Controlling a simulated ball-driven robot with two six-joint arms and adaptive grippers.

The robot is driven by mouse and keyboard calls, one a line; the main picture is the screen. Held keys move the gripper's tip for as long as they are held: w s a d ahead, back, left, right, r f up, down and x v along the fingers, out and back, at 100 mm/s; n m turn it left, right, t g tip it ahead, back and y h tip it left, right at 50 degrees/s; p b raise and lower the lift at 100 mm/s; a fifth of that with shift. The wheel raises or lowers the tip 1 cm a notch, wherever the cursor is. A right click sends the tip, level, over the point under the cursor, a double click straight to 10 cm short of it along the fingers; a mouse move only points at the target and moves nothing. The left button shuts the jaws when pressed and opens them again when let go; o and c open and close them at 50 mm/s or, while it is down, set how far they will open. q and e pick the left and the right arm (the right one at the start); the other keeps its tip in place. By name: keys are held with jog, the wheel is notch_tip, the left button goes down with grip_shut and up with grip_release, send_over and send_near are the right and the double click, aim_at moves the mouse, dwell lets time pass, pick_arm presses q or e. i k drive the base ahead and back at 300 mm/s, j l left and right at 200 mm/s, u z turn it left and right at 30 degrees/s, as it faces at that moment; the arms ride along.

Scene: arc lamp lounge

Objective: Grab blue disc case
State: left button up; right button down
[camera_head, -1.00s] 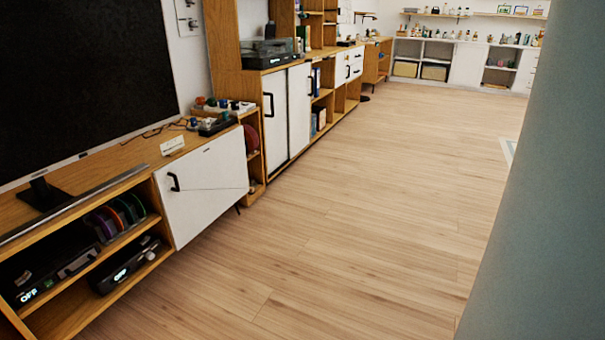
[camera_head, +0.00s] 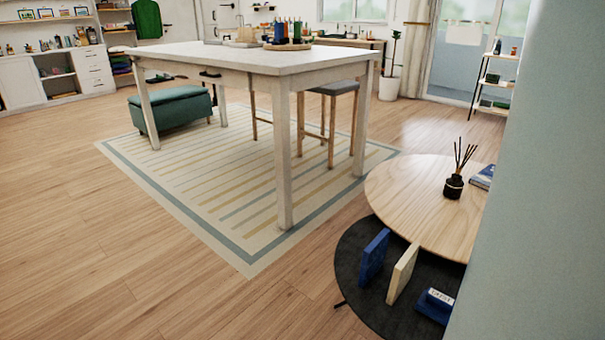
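A blue upright slab-like case (camera_head: 373,256) stands on the dark lower shelf of the round coffee table at the lower right of the head view. A cream upright case (camera_head: 402,273) stands just right of it. A second blue item (camera_head: 435,305) with a white label lies further right on the same shelf. Another blue flat item (camera_head: 483,177) lies on the tabletop, partly cut off at the right. I cannot tell which blue item is the disc case. Neither of my grippers is in view.
The round wooden coffee table (camera_head: 400,190) carries a dark reed diffuser (camera_head: 453,186). A tall white table (camera_head: 240,60) stands on a striped rug (camera_head: 170,190), with a stool and a green bench (camera_head: 172,107). Wood floor at the lower left is clear. A grey-blue surface blocks the right edge.

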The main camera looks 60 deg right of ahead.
aim_at(373, 258)
jog(key=z, duration=2.3)
jog(key=i+j+z, duration=0.1)
